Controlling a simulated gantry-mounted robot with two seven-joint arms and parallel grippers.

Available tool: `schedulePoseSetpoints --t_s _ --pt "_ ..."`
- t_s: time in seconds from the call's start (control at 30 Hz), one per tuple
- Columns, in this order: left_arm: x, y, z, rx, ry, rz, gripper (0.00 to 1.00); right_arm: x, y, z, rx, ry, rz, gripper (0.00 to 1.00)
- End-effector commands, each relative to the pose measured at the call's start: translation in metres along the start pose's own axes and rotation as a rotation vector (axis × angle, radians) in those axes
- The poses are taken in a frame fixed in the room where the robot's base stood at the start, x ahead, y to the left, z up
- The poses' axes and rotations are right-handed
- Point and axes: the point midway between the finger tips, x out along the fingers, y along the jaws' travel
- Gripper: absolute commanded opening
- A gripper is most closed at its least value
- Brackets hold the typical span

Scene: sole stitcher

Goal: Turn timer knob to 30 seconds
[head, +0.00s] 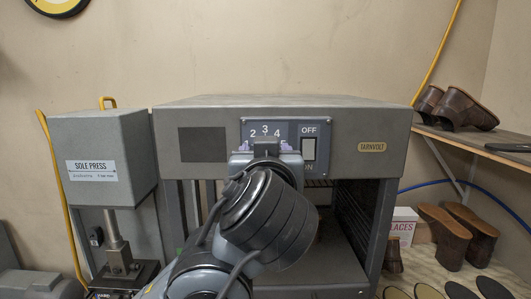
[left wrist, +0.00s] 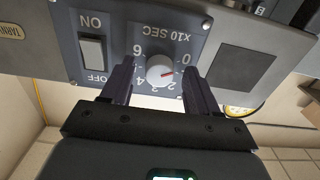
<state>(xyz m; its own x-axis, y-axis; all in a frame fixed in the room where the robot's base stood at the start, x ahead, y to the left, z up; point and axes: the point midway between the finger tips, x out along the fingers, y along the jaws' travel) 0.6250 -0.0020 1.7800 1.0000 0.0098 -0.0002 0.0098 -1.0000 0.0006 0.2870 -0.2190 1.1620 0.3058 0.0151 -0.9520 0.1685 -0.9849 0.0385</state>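The timer knob (left wrist: 160,70) is a small round white-grey dial with a red pointer mark. It is on a dark panel (head: 282,130) marked "x10 SEC", which appears upside down in the left wrist view. The red mark points to the picture's right, toward the low-number side between 0 and 2. My left gripper (left wrist: 167,72) is open, its two dark fingers on either side of the knob with gaps visible. In the head view my left gripper (head: 265,150) and wrist cover the knob; only the upper dial numbers show. My right gripper is not in view.
A white ON/OFF rocker switch (head: 309,149) sits beside the dial; it also shows in the left wrist view (left wrist: 92,49). The grey machine (head: 350,140) has an open bay below. A sole press (head: 97,150) stands left. Shoes (head: 455,108) rest on a right shelf.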

Motion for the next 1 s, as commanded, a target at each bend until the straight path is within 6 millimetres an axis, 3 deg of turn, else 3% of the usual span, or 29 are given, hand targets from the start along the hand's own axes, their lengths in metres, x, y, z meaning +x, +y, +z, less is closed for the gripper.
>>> schedulePoseSetpoints --t_s 0.03,0.37,0.67,1.0 --pt "0.000 0.000 0.000 0.000 0.000 0.000 0.54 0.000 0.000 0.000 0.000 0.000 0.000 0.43" --pt "0.000 0.000 0.000 0.000 0.000 0.000 0.04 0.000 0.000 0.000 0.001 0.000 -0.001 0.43" --pt "-0.001 0.000 0.001 0.035 0.000 0.001 0.04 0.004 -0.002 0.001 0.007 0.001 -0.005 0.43" --pt "-0.001 0.000 0.001 0.245 0.002 0.001 0.04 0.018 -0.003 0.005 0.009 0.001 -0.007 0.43"
